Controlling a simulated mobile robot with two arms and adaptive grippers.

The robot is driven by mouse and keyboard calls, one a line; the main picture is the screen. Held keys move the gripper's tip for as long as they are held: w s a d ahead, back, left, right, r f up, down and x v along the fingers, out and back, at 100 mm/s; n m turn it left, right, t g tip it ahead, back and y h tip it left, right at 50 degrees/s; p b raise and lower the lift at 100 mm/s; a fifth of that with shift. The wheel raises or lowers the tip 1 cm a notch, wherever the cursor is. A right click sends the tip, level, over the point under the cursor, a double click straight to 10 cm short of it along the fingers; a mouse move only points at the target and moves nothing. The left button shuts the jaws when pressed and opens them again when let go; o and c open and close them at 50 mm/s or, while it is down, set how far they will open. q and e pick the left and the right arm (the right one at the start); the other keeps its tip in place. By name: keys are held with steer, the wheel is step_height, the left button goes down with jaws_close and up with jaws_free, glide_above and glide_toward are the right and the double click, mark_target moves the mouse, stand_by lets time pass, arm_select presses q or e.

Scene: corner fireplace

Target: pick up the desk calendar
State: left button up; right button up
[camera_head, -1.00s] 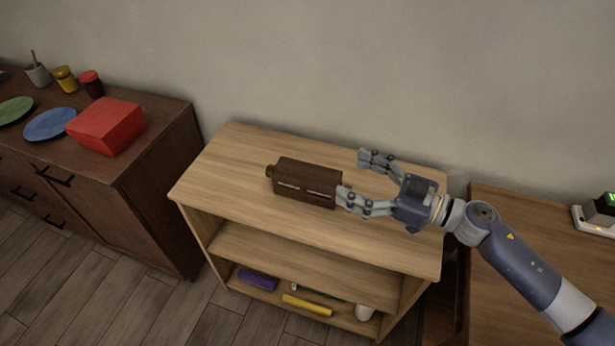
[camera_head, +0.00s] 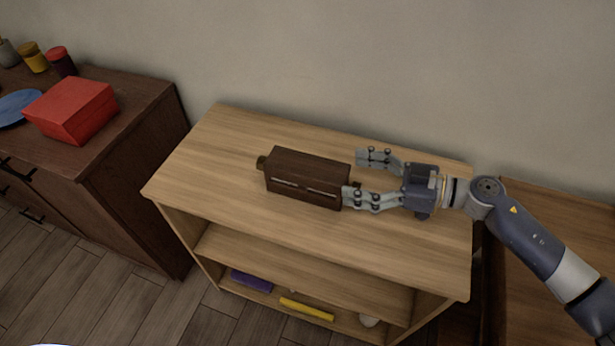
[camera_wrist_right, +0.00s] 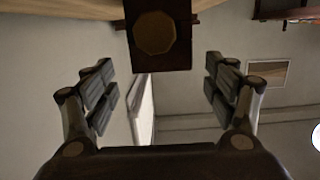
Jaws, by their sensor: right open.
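The desk calendar appears to be the dark brown wooden block (camera_head: 307,178) with a knob on its left end, lying on top of the light wooden shelf unit (camera_head: 225,150). My right gripper (camera_head: 356,177) is open at the block's right end, its fingers pointing left. The near finger overlaps the block's right edge in the head view; I cannot tell whether it touches. In the right wrist view, the block's end with an octagonal knob (camera_wrist_right: 155,32) shows at the top, ahead of and between the open fingers (camera_wrist_right: 161,88). My left gripper is not in view.
The shelf top is otherwise clear, with a wall behind it. Lower down lie a purple item (camera_head: 251,281) and a yellow item (camera_head: 306,309). A dark cabinet (camera_head: 130,120) at left holds a red box (camera_head: 72,110), a blue plate (camera_head: 14,108) and jars. Another wooden surface (camera_head: 560,205) is at right.

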mark_target(314, 167)
steer(key=x, duration=0.4)
steer(key=shift+s+r, duration=0.15)
steer(key=shift+r, duration=0.1)
steer(key=x, duration=0.5)
steer(key=shift+r+p, duration=0.3)
steer(key=shift+p, duration=0.05)
steer(key=shift+a+f, duration=0.15)
steer(key=shift+a, duration=0.25)
steer(key=c, duration=1.2)
